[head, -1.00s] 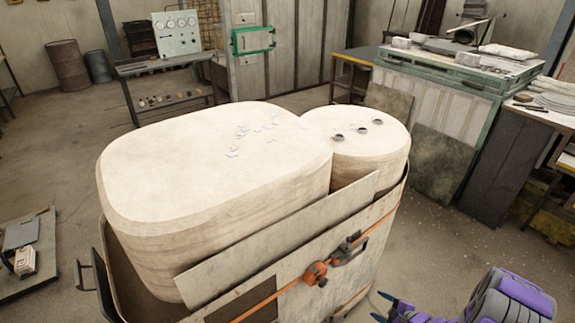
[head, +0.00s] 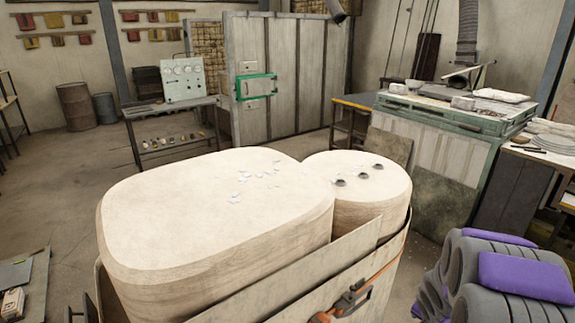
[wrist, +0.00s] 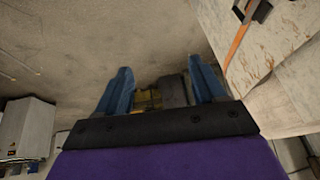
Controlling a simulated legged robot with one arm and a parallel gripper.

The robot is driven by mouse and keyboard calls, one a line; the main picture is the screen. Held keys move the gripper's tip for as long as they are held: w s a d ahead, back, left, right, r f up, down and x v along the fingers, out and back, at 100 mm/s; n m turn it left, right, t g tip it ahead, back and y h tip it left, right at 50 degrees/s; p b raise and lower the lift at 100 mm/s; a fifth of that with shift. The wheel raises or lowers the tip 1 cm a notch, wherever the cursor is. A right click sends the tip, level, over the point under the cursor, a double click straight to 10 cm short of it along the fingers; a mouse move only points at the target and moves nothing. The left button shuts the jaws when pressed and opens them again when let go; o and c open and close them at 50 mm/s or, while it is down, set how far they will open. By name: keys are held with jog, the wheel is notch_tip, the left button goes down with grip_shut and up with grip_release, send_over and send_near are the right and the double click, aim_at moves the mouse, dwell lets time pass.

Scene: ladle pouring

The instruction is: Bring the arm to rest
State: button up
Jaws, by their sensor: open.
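My gripper (wrist: 160,72) shows in the wrist view with its two blue fingers spread wide apart. Nothing is held between them. Past the fingers I see grey floor and some blurred dark and yellow things. In the head view my purple and grey arm is at the lower right, to the right of the large pale wooden block (head: 205,215). The gripper fingers are not seen there.
The block has a smaller rounded lobe (head: 350,205) with small dark rings on top. A panel with an orange strap (head: 378,272) wraps its front side. A green-framed bench (head: 440,112) stands behind at right. Open floor (head: 60,185) lies at left.

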jog(key=s+a+r+n+g+y, duration=0.1)
jog(key=s+a+r, duration=0.4)
jog(key=s, duration=0.5)
jog(key=s+a+r+n+g+y, duration=0.1)
jog(key=s+a+r+n+g, duration=0.2)
jog(key=s+a, duration=0.7)
jog(key=s+a+r+n+g+y, duration=0.1)
jog(key=s+a+r+n, duration=0.5)
jog(key=s, duration=0.5)
jog(key=shift+s+a+r+g, duration=0.2)
jog(key=shift+a+r+g, duration=0.3)
jog(key=shift+a, duration=0.65)
jog(key=shift+r, duration=0.1)
